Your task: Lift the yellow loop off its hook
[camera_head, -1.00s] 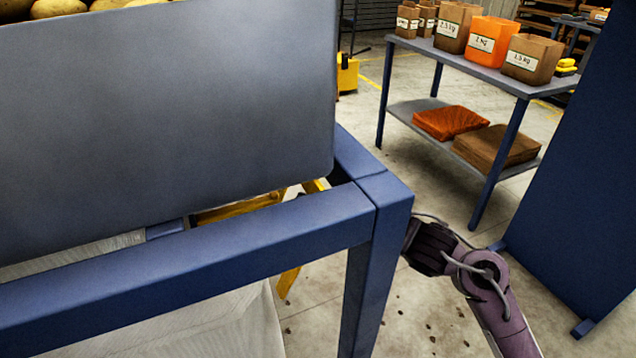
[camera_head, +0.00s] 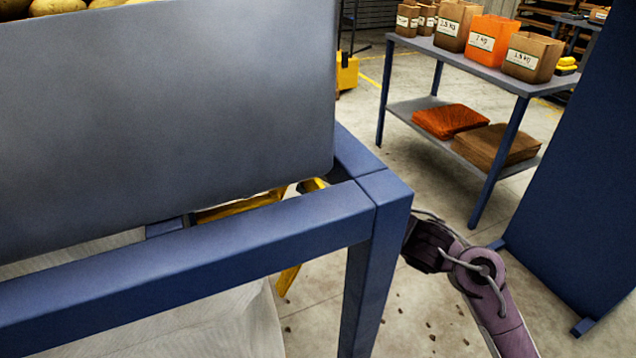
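I cannot make out a yellow loop or its hook in the head view. My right arm comes in from the lower right, and its dark gripper body (camera_head: 427,246) is beside the corner leg of the blue frame (camera_head: 372,270). The fingers are hidden behind that leg, so I cannot see whether they are open or hold anything. My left gripper is not in view. Yellow bars (camera_head: 240,207) show through the gap under the grey panel (camera_head: 170,100) and below the blue rail; they are mostly hidden.
Potatoes (camera_head: 55,6) lie behind the panel's top edge. A blue-legged table (camera_head: 475,68) at the back right bears brown bags and an orange bag (camera_head: 488,42), with folded stacks on its lower shelf. A blue upright panel (camera_head: 575,170) stands at right. Floor between is open.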

